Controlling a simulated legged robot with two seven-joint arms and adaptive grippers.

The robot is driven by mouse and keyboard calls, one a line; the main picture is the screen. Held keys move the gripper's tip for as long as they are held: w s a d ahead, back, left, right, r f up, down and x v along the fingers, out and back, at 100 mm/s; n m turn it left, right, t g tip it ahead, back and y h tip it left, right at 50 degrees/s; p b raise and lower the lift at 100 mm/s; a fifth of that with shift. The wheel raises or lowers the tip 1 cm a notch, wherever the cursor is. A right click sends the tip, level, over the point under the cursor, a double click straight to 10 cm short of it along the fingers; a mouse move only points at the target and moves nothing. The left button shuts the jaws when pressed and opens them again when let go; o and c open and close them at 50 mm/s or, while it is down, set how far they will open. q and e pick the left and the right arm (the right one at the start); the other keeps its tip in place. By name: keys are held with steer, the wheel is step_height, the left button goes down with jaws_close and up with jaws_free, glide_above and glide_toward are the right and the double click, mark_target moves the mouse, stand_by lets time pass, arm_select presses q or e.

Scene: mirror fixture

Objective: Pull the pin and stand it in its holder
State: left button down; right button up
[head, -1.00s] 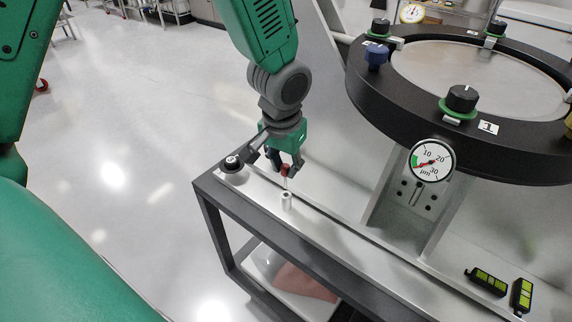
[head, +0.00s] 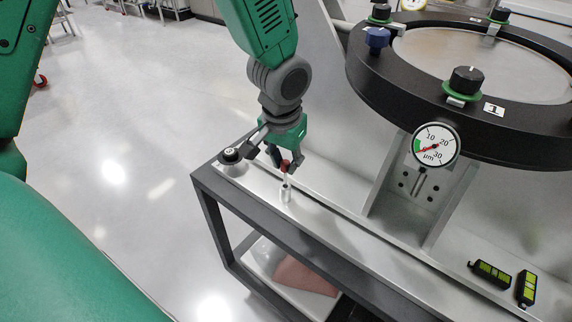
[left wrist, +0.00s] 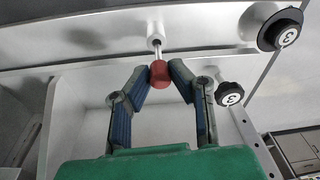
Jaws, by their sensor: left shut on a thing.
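My left gripper (head: 282,160) is shut on the red head of the pin (head: 286,166), above the front ledge of the bench. In the left wrist view the red head of the pin (left wrist: 159,73) sits between both fingertips (left wrist: 158,78). The pin's thin metal shank points down to the holder (head: 286,195), a small pale upright cylinder on the ledge. The left wrist view shows the shank meeting the opening of the holder (left wrist: 155,42). How deep the tip sits in it I cannot tell. My right gripper is not in view.
A black knob (head: 231,155) stands at the ledge's left corner, close to my gripper. A round mirror in a black ring (head: 480,128) is at right, with a dial gauge (head: 436,145) below it. Two black-and-green blocks (head: 490,273) lie at the lower right.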

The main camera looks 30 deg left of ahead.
mark_target(285, 171)
arm_select(q)
steer(key=shift+d+p, duration=0.1)
steer(key=shift+p, duration=0.25)
stand_by(0.5)
steer(key=shift+f+b, duration=1.1)
steer(key=shift+f, duration=1.2)
stand_by(0.3)
steer(key=c, duration=1.4)
jaws_free()
steer(key=shift+o, duration=0.2)
steer(key=shift+r, duration=0.55)
step_height(285, 171, up, 11)
steer(key=s, duration=0.1)
steer(key=shift+s+d+f, duration=0.15)
steer(key=shift+s+d, duration=0.1)
steer(key=shift+s, duration=0.05)
